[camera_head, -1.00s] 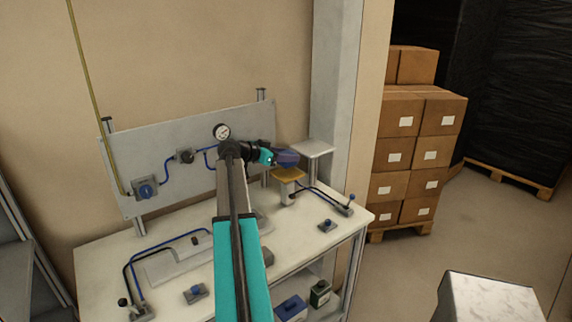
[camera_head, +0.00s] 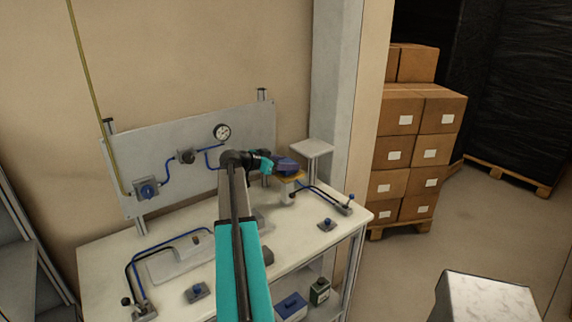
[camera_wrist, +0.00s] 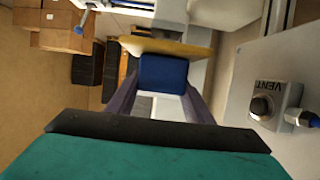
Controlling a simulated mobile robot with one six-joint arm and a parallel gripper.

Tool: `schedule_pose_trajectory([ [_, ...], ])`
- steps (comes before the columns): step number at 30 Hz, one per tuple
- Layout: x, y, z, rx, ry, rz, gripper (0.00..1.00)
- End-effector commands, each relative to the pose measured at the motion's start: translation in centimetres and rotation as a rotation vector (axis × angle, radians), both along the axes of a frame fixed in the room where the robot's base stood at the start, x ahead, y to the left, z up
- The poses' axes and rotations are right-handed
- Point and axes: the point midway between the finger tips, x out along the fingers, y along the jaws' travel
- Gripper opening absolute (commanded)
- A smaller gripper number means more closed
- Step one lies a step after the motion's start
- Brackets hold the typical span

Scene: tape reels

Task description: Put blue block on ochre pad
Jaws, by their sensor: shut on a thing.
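The blue block (camera_wrist: 164,76) sits between the two fingers of my gripper (camera_wrist: 162,92) in the wrist view. My gripper (camera_head: 285,164) is shut on it, over the ochre pad (camera_head: 293,177) in the head view. The pad (camera_wrist: 190,50) also shows in the wrist view, right beyond the block. The fingers hide most of the block in the head view. I cannot tell whether the block touches the pad. The pad tops a short pale post (camera_head: 287,192) on the workbench.
A taller grey stand (camera_head: 312,147) is just behind the pad. A panel (camera_head: 190,160) with a gauge and blue pipes stands at the bench's back. A pipe with a blue-knobbed valve (camera_head: 346,206) runs right of the pad. A vent knob (camera_wrist: 263,107) is close in the wrist view.

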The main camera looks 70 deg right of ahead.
Motion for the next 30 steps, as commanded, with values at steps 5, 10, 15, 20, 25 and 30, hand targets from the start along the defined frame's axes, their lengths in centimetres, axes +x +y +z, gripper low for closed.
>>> schedule_pose_trajectory([
  [5,0.0,0.0,-0.2,-0.001,0.001,0.0,0.19],
  [10,0.0,0.0,-0.24,0.0,0.0,0.0,0.58],
  [15,0.01,0.01,-0.24,0.0,0.0,0.0,0.65],
  [20,0.02,0.01,-0.24,0.0,0.0,0.0,0.65],
  [25,0.02,0.02,-0.02,0.0,0.0,0.0,0.65],
  [30,0.6,0.87,0.17,0.0,-0.001,0.002,0.65],
])
